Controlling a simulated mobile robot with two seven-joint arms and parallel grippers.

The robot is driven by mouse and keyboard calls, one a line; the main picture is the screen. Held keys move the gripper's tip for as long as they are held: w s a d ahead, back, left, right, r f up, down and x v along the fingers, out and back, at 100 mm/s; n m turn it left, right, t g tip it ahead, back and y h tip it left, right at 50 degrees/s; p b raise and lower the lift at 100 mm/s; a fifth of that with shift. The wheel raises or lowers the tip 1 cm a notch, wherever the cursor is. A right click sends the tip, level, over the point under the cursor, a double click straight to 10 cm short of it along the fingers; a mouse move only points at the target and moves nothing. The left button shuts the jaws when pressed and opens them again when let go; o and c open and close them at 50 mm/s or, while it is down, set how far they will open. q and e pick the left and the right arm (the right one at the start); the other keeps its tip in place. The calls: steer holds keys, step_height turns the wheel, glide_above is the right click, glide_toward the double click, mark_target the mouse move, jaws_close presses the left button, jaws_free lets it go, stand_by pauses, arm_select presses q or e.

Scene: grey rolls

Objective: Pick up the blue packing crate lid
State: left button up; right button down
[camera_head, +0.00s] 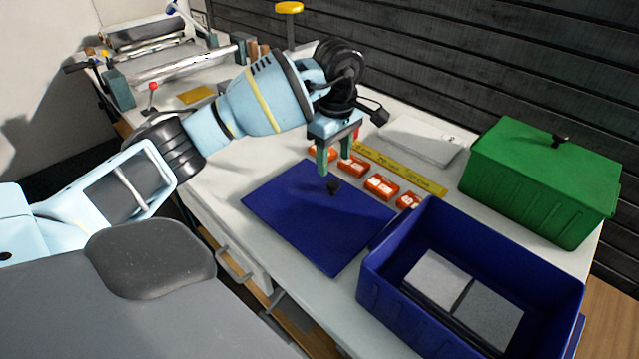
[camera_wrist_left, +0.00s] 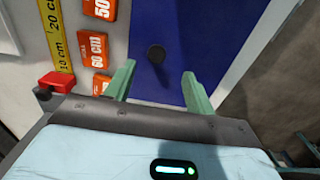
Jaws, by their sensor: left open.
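The blue packing crate lid (camera_head: 310,222) lies flat on the white table in the head view, left of the open blue crate (camera_head: 395,285). A small dark knob (camera_head: 333,187) stands on the lid. My left gripper (camera_head: 328,168) points down above the knob, its green fingers open and empty. In the left wrist view the lid (camera_wrist_left: 185,30) fills the middle, and the knob (camera_wrist_left: 156,53) shows beyond and between the two fingertips of my left gripper (camera_wrist_left: 158,75). The fingers look apart from the knob. My right gripper is not in view.
Grey blocks (camera_head: 438,280) lie inside the blue crate. A closed green crate (camera_head: 540,180) stands at the back right. Several orange labelled blocks (camera_head: 382,187) and a yellow ruler (camera_head: 400,168) lie behind the lid. A roller device (camera_head: 165,55) stands at the far left.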

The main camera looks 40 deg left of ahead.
mark_target(333, 183)
arm_select(q)
steer(key=shift+w+a+f, duration=0.1)
steer(key=shift+w+f, duration=0.05)
steer(key=shift+f, duration=1.6)
steer(key=shift+w+a+f, duration=0.1)
steer(key=shift+f, duration=1.6)
jaws_close()
